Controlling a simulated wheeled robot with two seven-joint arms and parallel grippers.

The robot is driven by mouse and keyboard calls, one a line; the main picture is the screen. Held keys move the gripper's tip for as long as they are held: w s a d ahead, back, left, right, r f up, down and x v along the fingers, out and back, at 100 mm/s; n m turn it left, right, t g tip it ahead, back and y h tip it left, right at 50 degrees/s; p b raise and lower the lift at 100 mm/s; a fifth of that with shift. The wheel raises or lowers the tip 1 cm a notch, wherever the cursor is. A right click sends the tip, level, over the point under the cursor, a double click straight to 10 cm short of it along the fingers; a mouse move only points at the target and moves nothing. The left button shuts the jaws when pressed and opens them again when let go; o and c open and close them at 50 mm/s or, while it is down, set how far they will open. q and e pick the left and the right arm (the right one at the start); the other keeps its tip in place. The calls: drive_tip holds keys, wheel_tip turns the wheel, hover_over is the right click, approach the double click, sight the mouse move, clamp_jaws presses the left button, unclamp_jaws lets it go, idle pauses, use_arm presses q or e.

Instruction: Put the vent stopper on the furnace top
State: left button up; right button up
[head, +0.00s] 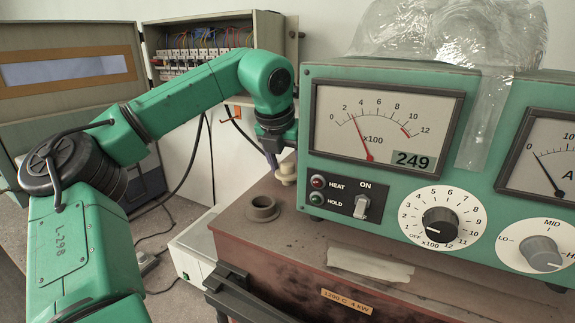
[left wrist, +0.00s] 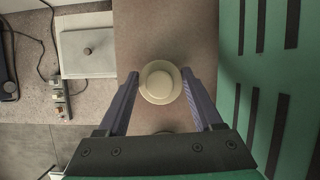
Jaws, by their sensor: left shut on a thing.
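The cream vent stopper (head: 287,174) is a small round plug with a wider flange. In the left wrist view, the stopper (left wrist: 160,82) sits between the fingertips. My left gripper (head: 277,160) is shut on it, beside the green controller's left side. I cannot tell whether the stopper touches the surface below. The furnace top (head: 225,236) is brown and dusty. A raised round vent collar (head: 262,208) stands on it, open at the top, nearer the camera and slightly left of the stopper. My right gripper is not in view.
The green controller (head: 385,82) with dials stands on the furnace, close to the right of my left gripper. A pale strip (head: 370,265) lies on the furnace top. A grey box (head: 195,243) stands left of the furnace. An open wiring cabinet (head: 215,45) and loose cables are behind.

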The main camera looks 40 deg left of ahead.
use_arm(q)
drive_tip(key=shift+f, duration=0.1)
drive_tip(key=o, duration=1.4)
drive_tip(key=shift+d, duration=0.25)
drive_tip(key=shift+c, duration=0.2)
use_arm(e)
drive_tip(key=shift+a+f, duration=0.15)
use_arm(q)
drive_tip(key=shift+a, duration=0.1)
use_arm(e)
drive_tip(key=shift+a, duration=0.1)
use_arm(q)
drive_tip(key=shift+r, duration=0.5)
drive_tip(key=b+v, duration=0.2)
drive_tip(key=v, duration=0.9)
drive_tip(key=shift+r, duration=0.15)
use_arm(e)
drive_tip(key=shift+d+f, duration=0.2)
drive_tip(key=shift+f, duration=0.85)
use_arm(q)
drive_tip(key=shift+s, duration=0.2)
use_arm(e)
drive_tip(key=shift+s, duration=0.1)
